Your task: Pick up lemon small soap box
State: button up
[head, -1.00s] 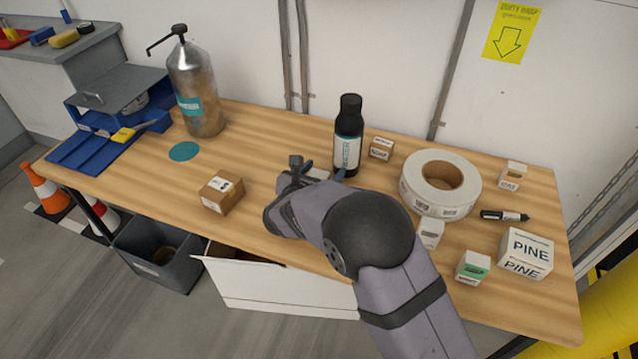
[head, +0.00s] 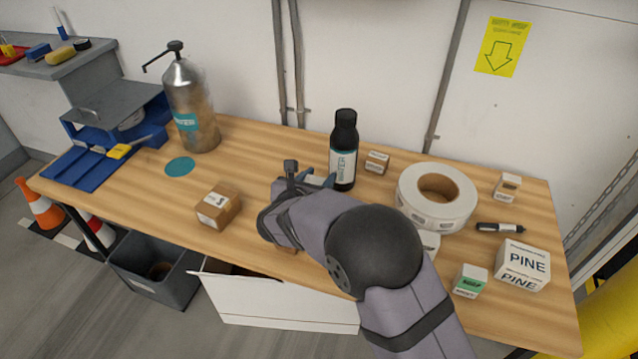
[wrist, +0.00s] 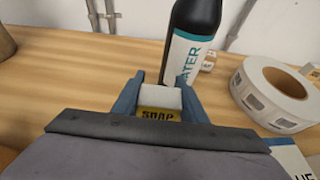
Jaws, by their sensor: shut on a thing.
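A small white box with a yellow label reading SOAP (wrist: 160,107) sits between the two blue fingers of my gripper (wrist: 158,100) in the wrist view. My gripper is shut on it. In the head view my gripper (head: 318,180) is over the middle of the table, just left of a black bottle, and my own arm hides most of the box. I cannot tell whether the box touches the table.
The black bottle with a WATER label (head: 343,160) stands close behind my gripper. A brown box (head: 217,207) lies to the left. A tape roll (head: 408,205), a green-labelled box (head: 470,281) and a PINE box (head: 522,266) are on the right.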

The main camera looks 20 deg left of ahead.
notch_tip(320, 180, up, 15)
jog(key=p, duration=0.1)
jog(key=shift+r+p, duration=0.15)
jog(key=shift+p, duration=0.15)
jog(key=shift+r, duration=0.1)
